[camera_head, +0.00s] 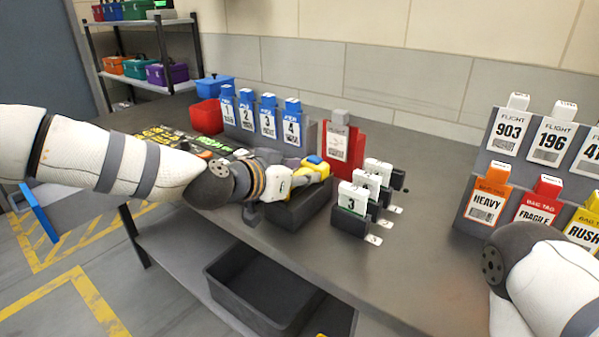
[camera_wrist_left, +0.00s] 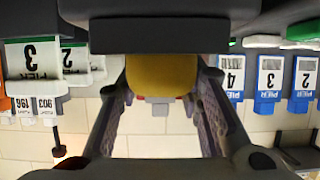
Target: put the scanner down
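The yellow scanner (camera_head: 309,191) shows in the head view at the middle of the counter, partly hidden by my left wrist. My left gripper (camera_head: 318,172) is around it. In the left wrist view, the yellow body of the scanner (camera_wrist_left: 162,75) lies between the two fingers of the left gripper (camera_wrist_left: 163,88), which appear to touch it on both sides. A dark block like a stand (camera_head: 297,215) is directly below the scanner. I cannot tell whether the scanner touches it. My right gripper is out of view.
White number-tagged holders (camera_head: 351,199) stand just right of the scanner. Blue pier tags (camera_head: 268,120) and a red holder (camera_head: 342,145) are behind. Flight and bag tag racks (camera_head: 487,176) stand at right. The counter (camera_head: 420,258) is clear in front of them. A dark bin (camera_head: 262,290) is below.

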